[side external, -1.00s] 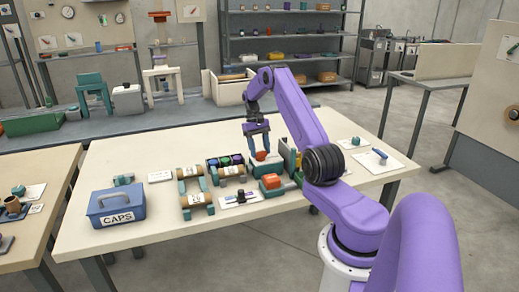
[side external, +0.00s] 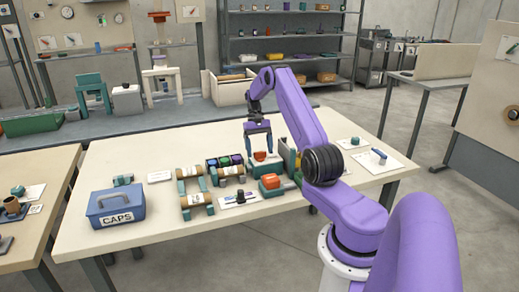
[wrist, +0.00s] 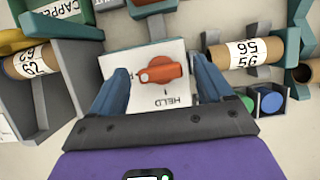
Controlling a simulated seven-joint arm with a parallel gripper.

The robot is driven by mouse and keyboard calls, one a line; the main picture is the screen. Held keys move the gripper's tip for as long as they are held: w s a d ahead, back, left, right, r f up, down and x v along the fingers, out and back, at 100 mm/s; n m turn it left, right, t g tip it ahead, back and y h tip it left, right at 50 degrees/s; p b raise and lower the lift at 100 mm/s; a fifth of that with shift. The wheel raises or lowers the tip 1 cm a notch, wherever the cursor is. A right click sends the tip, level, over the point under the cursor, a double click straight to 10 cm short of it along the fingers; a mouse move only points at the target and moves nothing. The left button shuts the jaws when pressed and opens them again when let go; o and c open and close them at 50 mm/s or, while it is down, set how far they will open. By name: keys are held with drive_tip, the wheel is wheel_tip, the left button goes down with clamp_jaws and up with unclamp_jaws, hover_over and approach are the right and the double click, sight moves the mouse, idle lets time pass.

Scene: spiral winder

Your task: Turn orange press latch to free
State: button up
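The orange press latch (wrist: 160,72) sits on a white plate (wrist: 172,119) in the wrist view. Its bar lies roughly crosswise, with its narrow end to the left. The word HELD reads upside down below it. My gripper (wrist: 160,68) is open, with one blue finger on each side of the latch and visible gaps between. In the side view my gripper (side external: 258,148) points down over the latch (side external: 260,156).
Cardboard tubes (wrist: 250,52) on holders flank the plate. A second orange block on a green base (side external: 271,181) stands in front. A blue CAPS box (side external: 116,206) is at the table's left. The table's back left is clear.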

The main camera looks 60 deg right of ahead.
drive_tip(key=v, duration=1.2)
idle(0.4)
drive_tip(key=shift+a, duration=0.15)
